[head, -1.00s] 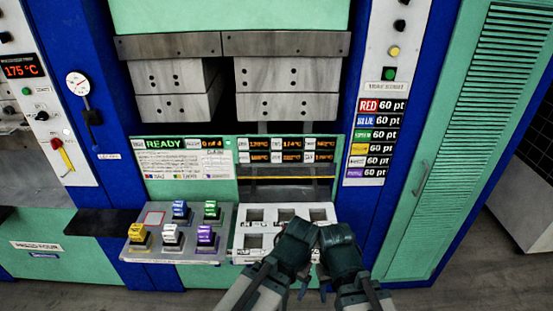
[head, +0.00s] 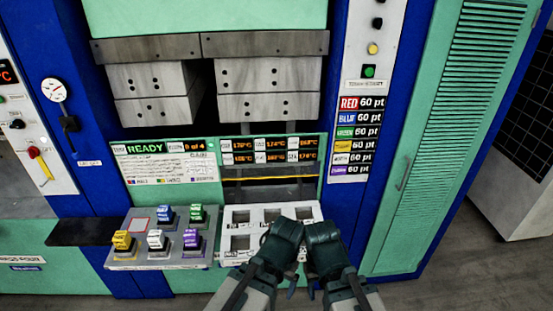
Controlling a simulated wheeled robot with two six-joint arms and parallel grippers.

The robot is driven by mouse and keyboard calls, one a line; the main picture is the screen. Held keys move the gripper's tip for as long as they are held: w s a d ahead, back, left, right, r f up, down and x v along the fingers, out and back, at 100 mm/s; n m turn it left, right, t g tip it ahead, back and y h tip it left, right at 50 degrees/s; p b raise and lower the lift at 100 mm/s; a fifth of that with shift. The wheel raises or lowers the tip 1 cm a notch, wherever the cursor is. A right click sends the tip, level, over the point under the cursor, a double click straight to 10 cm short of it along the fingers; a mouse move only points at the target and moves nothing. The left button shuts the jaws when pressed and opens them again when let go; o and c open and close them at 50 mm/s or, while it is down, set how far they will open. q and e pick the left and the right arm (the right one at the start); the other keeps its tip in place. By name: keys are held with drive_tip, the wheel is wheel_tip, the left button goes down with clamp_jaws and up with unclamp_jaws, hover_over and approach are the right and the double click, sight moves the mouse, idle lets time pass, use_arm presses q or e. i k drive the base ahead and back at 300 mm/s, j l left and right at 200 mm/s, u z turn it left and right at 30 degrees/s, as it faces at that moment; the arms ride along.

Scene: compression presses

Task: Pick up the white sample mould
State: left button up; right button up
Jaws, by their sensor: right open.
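The white sample mould (head: 157,240) stands in the front middle place of the grey tray (head: 122,259), between the yellow mould (head: 123,240) and the purple mould (head: 191,239). My left gripper (head: 289,288) and right gripper (head: 313,287) are close together at the lower middle, in front of the white plate with square pockets and well to the right of the white mould. The right one is open. The left one's fingers are mostly hidden, so its opening cannot be told. Neither gripper touches the white mould.
A blue mould (head: 165,215) and a green mould (head: 197,214) stand in the tray's back row, beside a red-outlined empty place. The white pocket plate (head: 229,216) adjoins the tray. The press blocks (head: 266,88) hang above. A green louvred cabinet (head: 440,150) stands at right.

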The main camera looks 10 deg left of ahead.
sight(159, 244)
drive_tip(key=u, duration=1.4)
drive_tip(key=i+j, duration=0.3)
drive_tip(key=i+j+u, duration=0.1)
drive_tip(key=i+j, duration=0.15)
drive_tip(key=i, duration=0.15)
